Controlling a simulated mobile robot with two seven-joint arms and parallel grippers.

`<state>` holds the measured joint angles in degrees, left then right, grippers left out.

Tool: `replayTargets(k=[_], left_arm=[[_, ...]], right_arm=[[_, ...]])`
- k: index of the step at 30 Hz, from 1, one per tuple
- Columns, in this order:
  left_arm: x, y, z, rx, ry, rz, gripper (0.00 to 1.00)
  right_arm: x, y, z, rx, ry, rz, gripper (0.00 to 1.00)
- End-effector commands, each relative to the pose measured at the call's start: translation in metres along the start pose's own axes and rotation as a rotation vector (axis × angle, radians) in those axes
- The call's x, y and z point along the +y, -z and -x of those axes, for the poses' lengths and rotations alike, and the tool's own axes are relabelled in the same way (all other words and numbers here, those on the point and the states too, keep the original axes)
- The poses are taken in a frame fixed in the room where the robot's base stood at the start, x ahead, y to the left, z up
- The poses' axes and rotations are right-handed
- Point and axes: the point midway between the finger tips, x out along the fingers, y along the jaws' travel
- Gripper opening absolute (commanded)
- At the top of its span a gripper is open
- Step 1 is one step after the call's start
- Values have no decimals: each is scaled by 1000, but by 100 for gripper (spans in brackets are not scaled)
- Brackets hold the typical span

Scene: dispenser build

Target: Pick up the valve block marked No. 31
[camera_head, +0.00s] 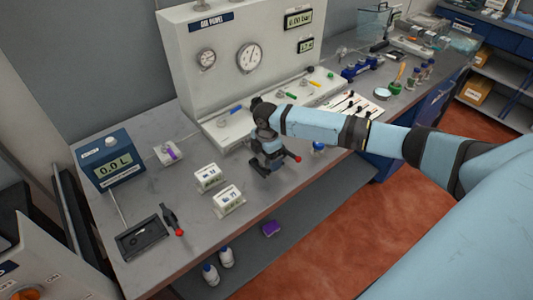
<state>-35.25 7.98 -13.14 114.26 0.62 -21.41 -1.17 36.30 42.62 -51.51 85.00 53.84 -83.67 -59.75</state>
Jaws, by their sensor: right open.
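Two small white blocks with printed labels stand on the grey bench in the head view. One block (208,177) is farther back, and the other block (229,199) is nearer the front edge. Their numbers are too small to read, so I cannot tell which is No. 31. My right gripper (266,170) points down over the bench to the right of both blocks, apart from them. It is open. A red ball (297,158) shows beside it; what it belongs to is partly hidden. My left gripper is not in view.
A blue display box (112,163) stands at the left. A black tray (140,240) and a dark red-tipped lever (172,219) lie near the front left. The gauge panel (230,60) rises behind. Bottles (226,257) stand on the lower shelf.

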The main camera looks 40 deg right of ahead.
Motion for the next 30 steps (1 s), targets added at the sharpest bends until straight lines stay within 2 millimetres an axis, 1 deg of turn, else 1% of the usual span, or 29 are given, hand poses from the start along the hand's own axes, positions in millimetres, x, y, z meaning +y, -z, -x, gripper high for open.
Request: replayTargets(k=[1,2,3,5,6,8,9,12,19,23,26,29,30], left_arm=[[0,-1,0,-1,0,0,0],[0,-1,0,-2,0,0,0],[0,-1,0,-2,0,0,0],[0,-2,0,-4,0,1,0],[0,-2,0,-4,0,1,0],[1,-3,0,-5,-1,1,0],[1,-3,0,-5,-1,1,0],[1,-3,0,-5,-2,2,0],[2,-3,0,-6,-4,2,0],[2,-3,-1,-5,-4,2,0],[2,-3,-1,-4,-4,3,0],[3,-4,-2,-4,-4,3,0],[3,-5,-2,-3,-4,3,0]], right_arm=[[0,0,0,0,0,0,89],[0,0,0,0,0,0,87],[0,0,0,0,0,0,78],[0,0,0,0,0,0,64],[0,0,0,0,0,0,55],[0,0,0,0,0,-1,41],[0,0,0,0,0,-1,32],[1,0,2,1,-2,-1,10],[1,0,2,1,-2,-1,10],[1,0,9,1,-3,-1,10],[1,0,18,1,-3,-2,10],[1,0,35,1,-4,0,10],[2,0,44,1,-6,0,10]])
